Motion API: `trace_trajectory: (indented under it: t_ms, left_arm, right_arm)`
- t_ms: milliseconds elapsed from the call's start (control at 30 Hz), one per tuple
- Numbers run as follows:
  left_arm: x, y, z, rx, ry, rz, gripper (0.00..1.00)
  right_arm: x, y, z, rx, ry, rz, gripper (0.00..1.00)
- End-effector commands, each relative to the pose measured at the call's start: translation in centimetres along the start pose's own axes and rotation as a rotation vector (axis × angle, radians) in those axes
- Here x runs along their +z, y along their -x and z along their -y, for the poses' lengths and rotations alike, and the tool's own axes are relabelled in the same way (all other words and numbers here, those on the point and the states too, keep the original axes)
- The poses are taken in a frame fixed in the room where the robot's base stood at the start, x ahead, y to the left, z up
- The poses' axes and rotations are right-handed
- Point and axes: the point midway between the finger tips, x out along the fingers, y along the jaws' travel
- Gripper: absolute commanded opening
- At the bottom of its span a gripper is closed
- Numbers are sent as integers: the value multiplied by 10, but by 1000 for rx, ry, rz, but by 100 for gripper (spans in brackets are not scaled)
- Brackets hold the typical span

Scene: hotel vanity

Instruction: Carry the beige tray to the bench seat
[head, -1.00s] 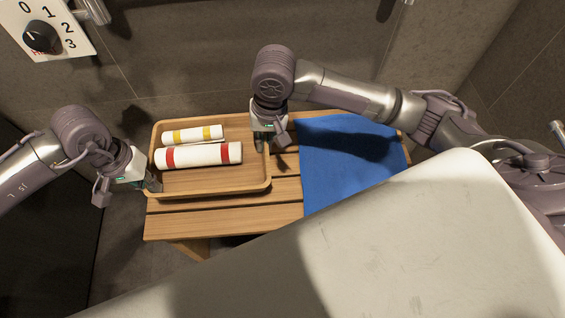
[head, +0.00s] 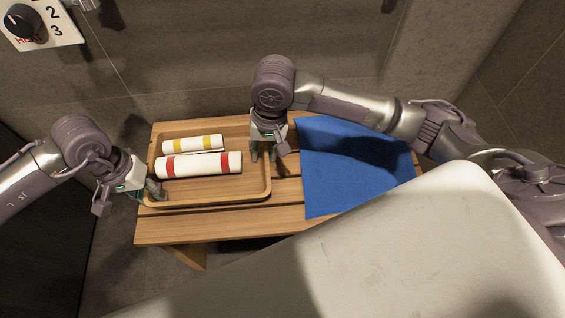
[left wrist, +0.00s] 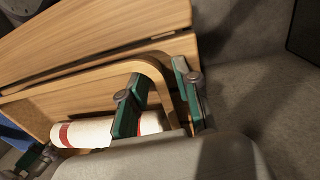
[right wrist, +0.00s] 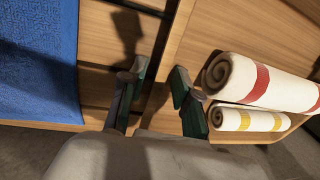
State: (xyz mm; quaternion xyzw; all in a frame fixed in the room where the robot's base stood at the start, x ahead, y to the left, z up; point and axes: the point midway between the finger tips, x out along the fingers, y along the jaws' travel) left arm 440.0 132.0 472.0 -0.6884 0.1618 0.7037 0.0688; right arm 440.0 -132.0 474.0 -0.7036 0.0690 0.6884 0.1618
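The beige wooden tray (head: 215,187) rests on the left part of the slatted wooden bench seat (head: 220,230). Two rolled towels lie in it: one with red bands (head: 198,165) and one with yellow bands (head: 192,144). My left gripper (head: 150,190) is at the tray's left end. In the left wrist view its fingers (left wrist: 160,100) stand apart on either side of the tray wall. My right gripper (head: 263,152) is at the tray's right end. In the right wrist view its fingers (right wrist: 155,92) are apart, with the tray wall between them.
A blue towel (head: 350,170) lies on the right part of the bench, beside the tray. A tiled wall stands behind the bench, with a numbered dial panel (head: 40,25) at the upper left. A large pale surface (head: 350,240) fills the foreground.

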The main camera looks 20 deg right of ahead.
Motion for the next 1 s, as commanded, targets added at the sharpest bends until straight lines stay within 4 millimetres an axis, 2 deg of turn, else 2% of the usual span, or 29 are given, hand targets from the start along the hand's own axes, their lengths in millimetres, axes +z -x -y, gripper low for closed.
trace_trajectory:
  t_ms: [167, 267, 700, 833, 1000]
  left_arm:
    - [0, 2, 0, 0, 0, 0, 31]
    - [-1, 12, 0, 1, 0, -2, 31]
    - [-1, 99, 0, 0, 0, -2, 31]
    - [0, 113, 0, 0, 1, -1, 31]
    - [0, 120, 0, 0, 0, 0, 31]
  right_arm:
    - [0, 0, 0, 0, 0, 0, 31]
    - [0, 0, 0, 1, 0, 0, 31]
    - [0, 0, 0, 1, 0, 0, 31]
    - [0, 0, 0, 1, 0, 0, 31]
    - [-1, 7, 0, 0, 0, -2, 31]
